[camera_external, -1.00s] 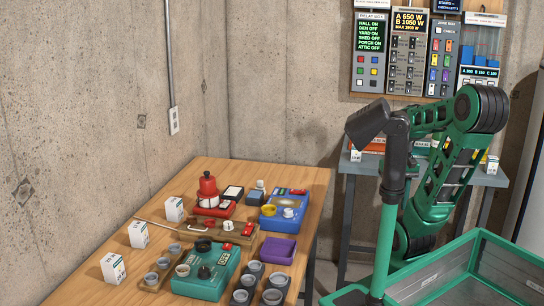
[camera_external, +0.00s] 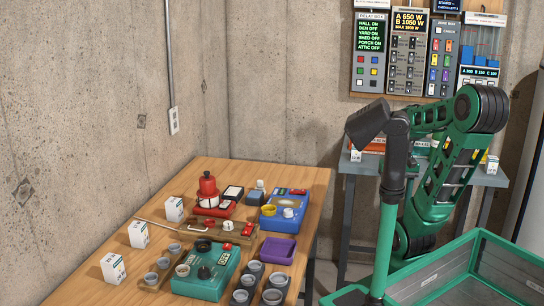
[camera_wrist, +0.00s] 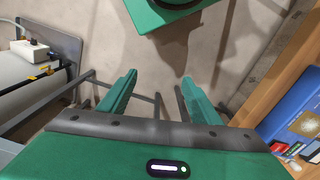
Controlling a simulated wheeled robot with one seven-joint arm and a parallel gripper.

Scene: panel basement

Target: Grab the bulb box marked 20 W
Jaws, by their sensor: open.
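Three white cartons that look like bulb boxes stand along the left edge of the wooden table: a far box (camera_external: 174,209), a middle box (camera_external: 138,235) and a near box (camera_external: 113,268). Their print is too small to read, so I cannot tell which is marked 20 W. Smaller white boxes stand on the grey bench, one at its left end (camera_external: 355,156) and one at its right end (camera_external: 492,165). My gripper (camera_wrist: 158,88) is open and empty in the wrist view, with bare floor or wall between its fingers. In the external view my arm is beyond the table's right side.
The wooden table (camera_external: 305,178) holds a red device (camera_external: 208,190), a blue device (camera_external: 284,211), a teal device (camera_external: 206,272), a purple tray (camera_external: 278,251) and several grey cups. A thin rod crosses near the boxes. Control panels (camera_external: 408,50) hang above the grey bench (camera_external: 350,168).

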